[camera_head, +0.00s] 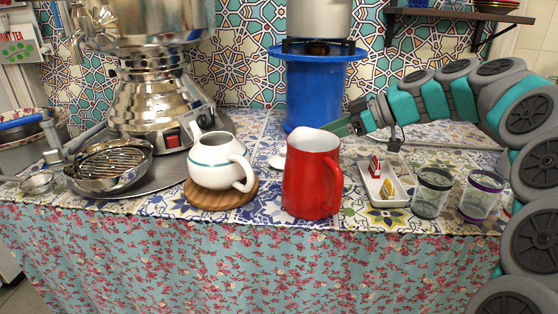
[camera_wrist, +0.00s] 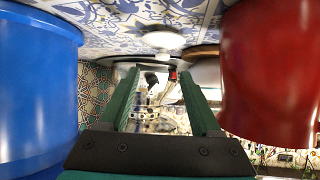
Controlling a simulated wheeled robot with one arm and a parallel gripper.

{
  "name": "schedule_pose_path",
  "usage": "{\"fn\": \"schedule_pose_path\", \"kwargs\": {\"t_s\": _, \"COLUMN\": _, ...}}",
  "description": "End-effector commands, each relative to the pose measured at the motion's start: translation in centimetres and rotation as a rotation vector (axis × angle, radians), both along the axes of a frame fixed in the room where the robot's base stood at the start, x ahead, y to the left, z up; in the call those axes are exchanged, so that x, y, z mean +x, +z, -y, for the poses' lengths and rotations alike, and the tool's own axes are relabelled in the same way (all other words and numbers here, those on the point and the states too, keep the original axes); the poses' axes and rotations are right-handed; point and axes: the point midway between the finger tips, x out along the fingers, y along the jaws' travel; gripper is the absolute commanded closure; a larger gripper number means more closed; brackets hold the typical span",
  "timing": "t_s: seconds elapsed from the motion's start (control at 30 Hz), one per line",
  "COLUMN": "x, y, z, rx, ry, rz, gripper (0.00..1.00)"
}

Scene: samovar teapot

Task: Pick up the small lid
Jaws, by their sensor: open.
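In the wrist view, which looks upside down, the lid (camera_wrist: 163,40) shows beyond the fingertips, near the middle. My gripper (camera_head: 330,129) reaches in from the right, behind the pitcher. In the wrist view my gripper (camera_wrist: 156,75) is open, with two green fingers apart and nothing between them. The lid is apart from the fingers. The white teapot (camera_head: 220,160) stands without a lid on a round wooden board (camera_head: 222,198).
The red pitcher (camera_wrist: 268,70) and the blue cylinder (camera_wrist: 38,80) flank my gripper closely. A white dish (camera_head: 388,188) with small packets and two glasses (camera_head: 432,193) stand at the right. A metal samovar (camera_head: 150,95) stands on a tray at the left.

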Motion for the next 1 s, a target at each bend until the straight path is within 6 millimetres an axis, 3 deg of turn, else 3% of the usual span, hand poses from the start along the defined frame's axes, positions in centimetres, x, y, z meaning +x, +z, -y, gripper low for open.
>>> {"fn": "schedule_pose_path", "kwargs": {"t_s": 0.23, "x": 0.5, "y": -0.4, "z": -1.3, "rx": 0.019, "ry": 0.035, "rz": 0.032, "gripper": 0.35}}
{"fn": "schedule_pose_path", "kwargs": {"t_s": 0.5, "x": 1.3, "y": -2.5, "z": -5.0, "rx": 0.017, "ry": 0.035, "rz": 0.027, "gripper": 0.35}}
{"fn": "schedule_pose_path", "kwargs": {"t_s": 1.0, "x": 2.0, "y": -5.8, "z": -9.9, "rx": 0.017, "ry": 0.033, "rz": 0.026, "gripper": 0.35}}
